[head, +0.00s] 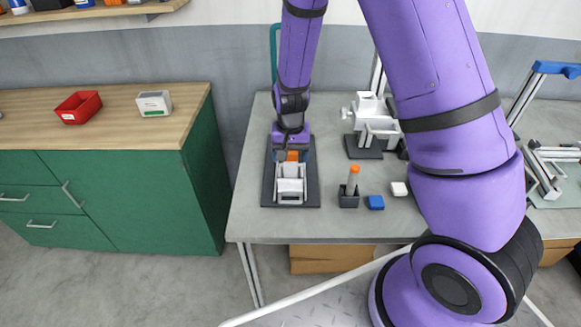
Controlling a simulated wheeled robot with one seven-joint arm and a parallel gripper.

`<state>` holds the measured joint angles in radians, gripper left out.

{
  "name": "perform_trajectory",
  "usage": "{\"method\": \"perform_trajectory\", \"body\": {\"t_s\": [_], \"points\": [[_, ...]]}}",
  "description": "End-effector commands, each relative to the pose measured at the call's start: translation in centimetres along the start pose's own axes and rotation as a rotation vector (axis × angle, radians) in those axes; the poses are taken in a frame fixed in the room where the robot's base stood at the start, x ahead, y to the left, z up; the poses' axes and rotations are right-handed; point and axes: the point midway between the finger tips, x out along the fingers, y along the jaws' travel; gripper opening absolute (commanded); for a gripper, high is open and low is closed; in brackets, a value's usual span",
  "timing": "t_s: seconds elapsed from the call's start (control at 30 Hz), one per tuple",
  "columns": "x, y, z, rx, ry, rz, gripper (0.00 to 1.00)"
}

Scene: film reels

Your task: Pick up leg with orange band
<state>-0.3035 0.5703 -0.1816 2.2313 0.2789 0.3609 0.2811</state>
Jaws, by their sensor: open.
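A leg with an orange band (353,181) stands upright in a small black holder (348,201) on the grey table. Its shaft is pale and the orange is at its top. My gripper (291,157) points down to the left of it, over a dark base plate (268,188) that carries a white block-like fixture (291,188). My gripper is open and apart from the leg. A small orange part (293,156) shows at the fingers. I cannot tell what it belongs to or whether the fingers touch it. The fingertips are small and partly hidden.
A blue block (375,202) and a white block (399,189) lie right of the holder. A white machine (374,124) stands behind, partly hidden by my arm. A metal frame (545,165) is at far right. A green cabinet (150,195) stands left of the table (250,222).

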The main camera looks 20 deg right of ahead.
Motion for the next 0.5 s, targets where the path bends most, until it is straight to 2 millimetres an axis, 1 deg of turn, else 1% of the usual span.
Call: {"method": "perform_trajectory", "body": {"t_s": [0.07, 0.27, 0.37, 0.4, 0.47, 0.5], "points": [[0.27, 0.0, 0.01, 0.0, 0.0, 0.0, 0.74], [0.28, -0.02, 0.01, 0.0, 0.001, -0.001, 0.74], [0.27, -0.02, 0.01, 0.0, 0.001, -0.001, 0.54], [0.27, -0.02, 0.01, 0.0, 0.0, -0.001, 0.45], [0.26, -0.02, 0.01, 0.0, 0.001, -0.001, 0.31], [0.26, -0.02, 0.01, 0.0, 0.001, -0.001, 0.22]]}}
